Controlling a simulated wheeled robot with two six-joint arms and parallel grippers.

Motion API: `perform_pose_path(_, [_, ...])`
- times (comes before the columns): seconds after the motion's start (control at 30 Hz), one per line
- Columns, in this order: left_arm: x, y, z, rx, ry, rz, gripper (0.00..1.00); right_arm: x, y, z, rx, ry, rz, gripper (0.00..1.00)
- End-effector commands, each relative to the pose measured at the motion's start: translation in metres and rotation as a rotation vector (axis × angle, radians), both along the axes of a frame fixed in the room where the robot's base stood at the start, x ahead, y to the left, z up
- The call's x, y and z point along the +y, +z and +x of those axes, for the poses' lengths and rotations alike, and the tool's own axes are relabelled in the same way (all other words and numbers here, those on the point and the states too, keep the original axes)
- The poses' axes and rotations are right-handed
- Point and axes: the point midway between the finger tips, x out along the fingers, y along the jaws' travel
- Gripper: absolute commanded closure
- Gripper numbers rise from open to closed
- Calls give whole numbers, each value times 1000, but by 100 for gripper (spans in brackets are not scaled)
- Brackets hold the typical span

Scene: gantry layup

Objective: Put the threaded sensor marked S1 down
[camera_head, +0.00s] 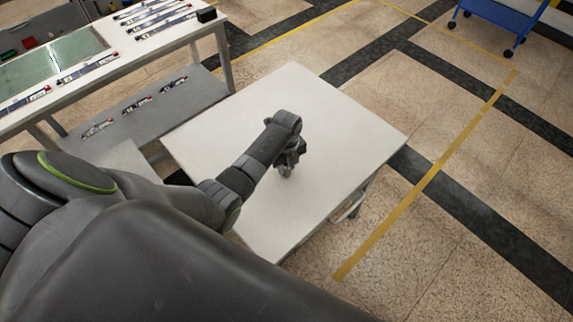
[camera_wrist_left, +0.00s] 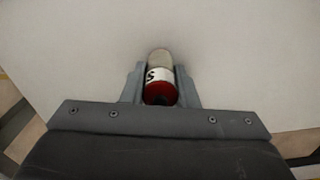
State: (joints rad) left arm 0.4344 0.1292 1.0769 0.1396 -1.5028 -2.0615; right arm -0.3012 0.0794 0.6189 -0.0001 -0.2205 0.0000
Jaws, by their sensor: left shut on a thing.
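The threaded sensor marked S1 (camera_wrist_left: 159,77) shows in the left wrist view as a small cylinder with a red end, a white band with a dark "S" and a metallic far end. The rest of its mark is out of sight. My left gripper (camera_wrist_left: 160,84) is shut on it, one finger on each side. In the head view my left gripper (camera_head: 287,168) is low over the white table (camera_head: 340,125), and the sensor cannot be made out there. I cannot tell whether the sensor touches the tabletop. My right gripper is not in view.
The white tabletop around my gripper is bare. At the upper left stands a workbench (camera_head: 110,70) with several long parts and a greenish panel (camera_head: 55,58). A lower grey shelf (camera_head: 150,112) holds several small parts. A blue cart (camera_head: 497,14) stands far off at the upper right.

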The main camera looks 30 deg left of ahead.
Motion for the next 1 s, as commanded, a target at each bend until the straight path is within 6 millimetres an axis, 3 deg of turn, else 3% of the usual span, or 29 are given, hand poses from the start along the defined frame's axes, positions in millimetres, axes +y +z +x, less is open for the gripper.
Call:
perform_pose_path(0.37, [0,-4,1,-2,-1,0,100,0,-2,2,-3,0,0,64])
perform_pose_path(0.4, [0,-4,1,-2,0,0,71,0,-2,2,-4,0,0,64])
perform_pose_path(0.57, [0,-3,0,-1,0,-1,52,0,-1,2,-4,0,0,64])
perform_pose_path(0.83, [0,-2,0,-1,0,-1,52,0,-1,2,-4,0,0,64])
perform_pose_path(1.0, [0,9,1,-3,0,-1,52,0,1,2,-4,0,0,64])
